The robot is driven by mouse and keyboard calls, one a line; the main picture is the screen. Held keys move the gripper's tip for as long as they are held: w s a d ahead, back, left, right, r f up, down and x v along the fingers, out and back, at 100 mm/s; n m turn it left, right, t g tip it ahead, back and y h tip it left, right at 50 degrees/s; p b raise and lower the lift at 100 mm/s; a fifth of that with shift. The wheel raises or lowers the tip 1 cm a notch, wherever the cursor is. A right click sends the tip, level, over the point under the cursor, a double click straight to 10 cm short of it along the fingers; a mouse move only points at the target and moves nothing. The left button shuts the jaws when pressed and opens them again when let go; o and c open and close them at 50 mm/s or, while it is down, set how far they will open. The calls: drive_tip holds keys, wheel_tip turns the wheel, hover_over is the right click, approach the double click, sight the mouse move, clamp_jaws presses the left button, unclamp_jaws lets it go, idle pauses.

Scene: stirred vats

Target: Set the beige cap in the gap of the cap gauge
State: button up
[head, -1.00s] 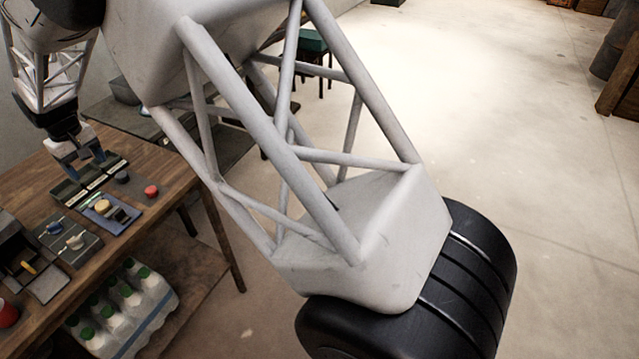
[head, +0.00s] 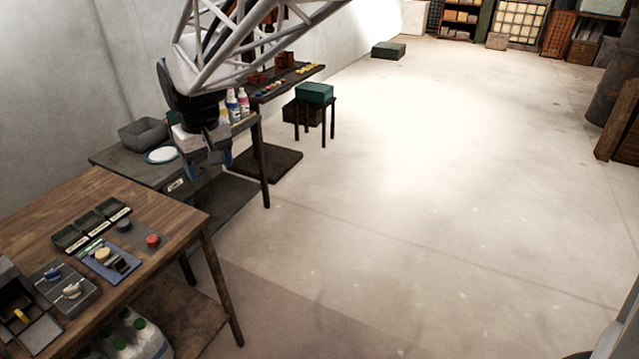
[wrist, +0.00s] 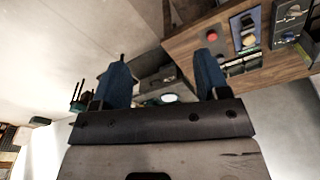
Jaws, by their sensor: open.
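The beige cap (head: 102,254) lies on a blue plate (head: 91,262) on the wooden bench. A dark block (head: 122,264) beside it on the same plate looks like the cap gauge; its gap is too small to make out. In the wrist view the blue plate (wrist: 236,33) shows at the upper right. My gripper (head: 208,168) is open and empty, with two blue fingers apart (wrist: 163,75). It hangs up and to the right of the bench in the head view, well away from the cap.
A side table (head: 115,158) with a grey bin (head: 143,132) stands beyond the bench.

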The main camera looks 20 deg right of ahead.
drive_tip(key=s+d+f+m, duration=0.1)
drive_tip(key=s+d+m, duration=0.1)
drive_tip(key=s+d, duration=0.8)
drive_tip(key=s+d+f+m+t, duration=0.1)
drive_tip(key=s+d+m, duration=0.1)
drive_tip(key=s+d, duration=0.8)
drive_tip(key=s, duration=0.8)
drive_tip(key=shift+d+f+m+h, duration=0.15)
drive_tip(key=shift+d+m+h, duration=0.15)
drive_tip(key=shift+d+m, duration=0.1)
